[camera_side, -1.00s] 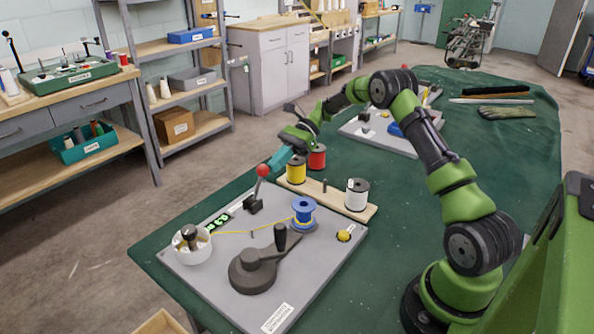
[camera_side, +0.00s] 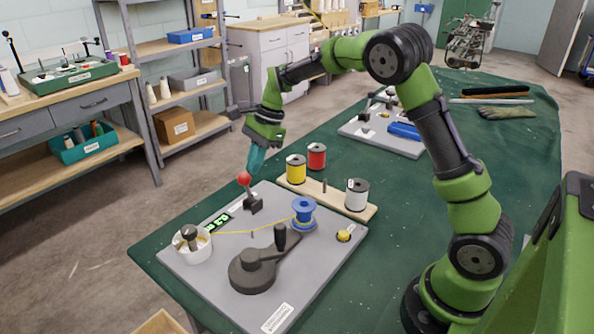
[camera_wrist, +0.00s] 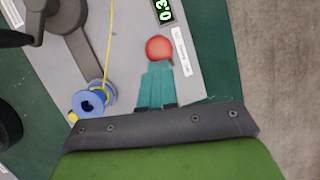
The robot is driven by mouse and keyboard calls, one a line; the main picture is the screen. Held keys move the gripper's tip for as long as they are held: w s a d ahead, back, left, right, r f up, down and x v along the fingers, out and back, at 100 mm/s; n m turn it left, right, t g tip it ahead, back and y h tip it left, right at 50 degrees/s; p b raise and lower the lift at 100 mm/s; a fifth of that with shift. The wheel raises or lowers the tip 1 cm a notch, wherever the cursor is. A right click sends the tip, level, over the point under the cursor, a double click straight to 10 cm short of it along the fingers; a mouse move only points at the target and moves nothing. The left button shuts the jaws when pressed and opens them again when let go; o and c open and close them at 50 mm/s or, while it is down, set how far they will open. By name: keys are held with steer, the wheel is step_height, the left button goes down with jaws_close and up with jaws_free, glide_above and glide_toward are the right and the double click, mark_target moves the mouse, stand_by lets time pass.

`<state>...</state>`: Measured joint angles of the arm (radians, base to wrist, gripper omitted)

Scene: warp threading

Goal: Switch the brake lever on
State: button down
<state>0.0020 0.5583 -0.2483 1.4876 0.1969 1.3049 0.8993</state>
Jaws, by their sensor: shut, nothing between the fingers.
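The brake lever with its red ball knob (camera_side: 244,179) stands on the grey board (camera_side: 205,275) near its far left edge, its shaft tilted to the left from a dark base (camera_side: 253,206). My gripper (camera_side: 251,171) comes down from above with its teal fingers shut and empty. The fingertips are right at the upper right side of the knob. In the wrist view, the red knob (camera_wrist: 159,48) lies just beyond the closed fingertips (camera_wrist: 157,66); I cannot tell for sure whether they touch. The lever's shaft and base are hidden there.
A green-lit display (camera_side: 217,222) sits left of the lever.

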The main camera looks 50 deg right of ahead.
mark_target(243, 179)
steer(key=a+h, duration=0.2)
steer(key=shift+a+f, duration=0.1)
steer(key=shift+a, duration=0.25)
steer(key=shift+a+f, duration=0.1)
steer(key=shift+a, duration=0.65)
steer(key=shift+a, duration=0.1)
steer(key=shift+s+d+r, duration=0.1)
steer(key=shift+d+r, duration=0.15)
steer(key=shift+d, duration=0.1)
steer(key=d+v, duration=0.1)
steer(key=v, duration=1.1)
steer(key=shift+s, duration=0.15)
steer(key=shift+r, duration=0.15)
